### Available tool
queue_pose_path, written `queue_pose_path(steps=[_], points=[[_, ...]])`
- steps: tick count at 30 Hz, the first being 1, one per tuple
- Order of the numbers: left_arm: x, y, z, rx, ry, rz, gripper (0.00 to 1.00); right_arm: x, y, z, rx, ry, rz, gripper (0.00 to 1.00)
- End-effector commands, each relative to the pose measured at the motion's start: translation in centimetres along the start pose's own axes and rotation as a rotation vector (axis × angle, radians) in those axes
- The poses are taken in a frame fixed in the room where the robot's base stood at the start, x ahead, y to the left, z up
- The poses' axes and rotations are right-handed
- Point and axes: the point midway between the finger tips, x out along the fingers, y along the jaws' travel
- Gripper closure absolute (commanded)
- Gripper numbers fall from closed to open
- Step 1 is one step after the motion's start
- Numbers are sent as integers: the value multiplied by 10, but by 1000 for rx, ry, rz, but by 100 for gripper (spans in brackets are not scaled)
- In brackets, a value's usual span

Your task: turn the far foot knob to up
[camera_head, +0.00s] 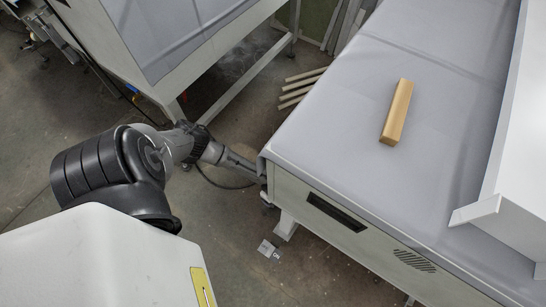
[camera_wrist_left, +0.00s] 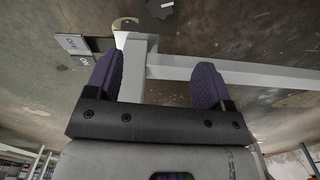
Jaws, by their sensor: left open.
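In the left wrist view my left gripper (camera_wrist_left: 158,70) is open, with two dark purple fingers apart and nothing between them. A dark, lobed knob-like piece (camera_wrist_left: 158,10) shows at the top edge, beyond the fingertips and partly cut off. I cannot tell for sure that it is the far foot knob, nor its setting. A small sign plate (camera_wrist_left: 73,44) with lettering lies left of the fingers; it also shows near the floor in the head view (camera_head: 268,249). In the head view my left arm reaches to the near left corner of the grey-topped machine (camera_head: 330,150); the gripper is mostly hidden there.
A wooden block (camera_head: 396,112) lies on the machine's top, beside a white sheet-metal part (camera_head: 520,150). A pale frame bar (camera_wrist_left: 230,72) runs behind the fingers in the wrist view. Another machine (camera_head: 180,40) stands at the upper left. Bare floor (camera_head: 200,240) lies between.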

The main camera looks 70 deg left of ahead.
Motion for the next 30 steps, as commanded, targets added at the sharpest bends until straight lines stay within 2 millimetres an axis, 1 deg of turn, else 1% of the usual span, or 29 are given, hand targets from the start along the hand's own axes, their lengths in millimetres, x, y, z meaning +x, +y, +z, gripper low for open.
queue_pose_path(steps=[5,15,21,24,30], points=[[18,0,0,28,-1,0,25,12,0,4,-1,-1,1,57],[82,0,0,25,-1,-1,25,54,-6,20,7,-5,-8,57],[112,-1,0,24,0,-1,25,74,-7,26,9,-5,-10,57],[123,-1,0,25,0,-1,25,81,-8,28,10,-5,-11,57],[135,-1,1,25,-1,-1,25,89,-8,31,9,-5,-11,57]])
